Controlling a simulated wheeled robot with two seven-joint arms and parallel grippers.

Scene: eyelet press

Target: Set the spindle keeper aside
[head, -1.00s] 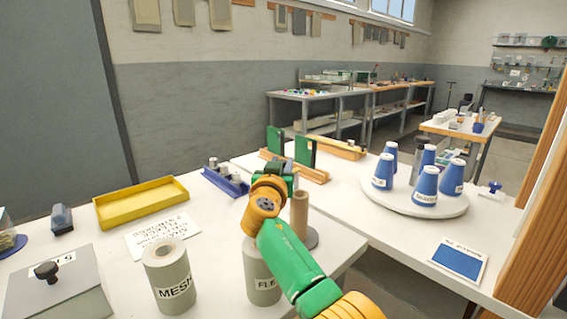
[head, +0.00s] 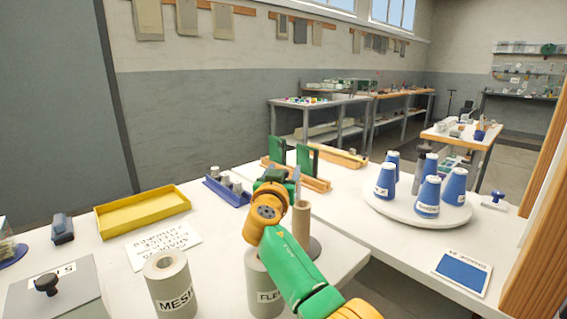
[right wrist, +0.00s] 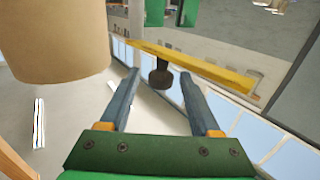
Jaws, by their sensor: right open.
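I cannot pick out the spindle keeper with certainty. A tan cardboard tube (head: 301,220) stands upright on a dark round base on the near table; it fills the upper left of the right wrist view (right wrist: 52,38). My right gripper (head: 283,176) is just behind and left of the tube's top, apart from it. In the right wrist view its two blue-grey fingers (right wrist: 160,82) are open with nothing held. A small dark knob-like thing (right wrist: 161,76) shows beyond the fingertips, by a yellow strip; I cannot tell what it is. My left gripper is out of view.
Grey rolls, one marked MESH (head: 170,287), stand in front. A yellow tray (head: 143,210), a blue rack (head: 228,191) and a knobbed grey box (head: 52,290) are left. Blue cones stand on a round white turntable (head: 400,203) at right. The yellow tray looks empty.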

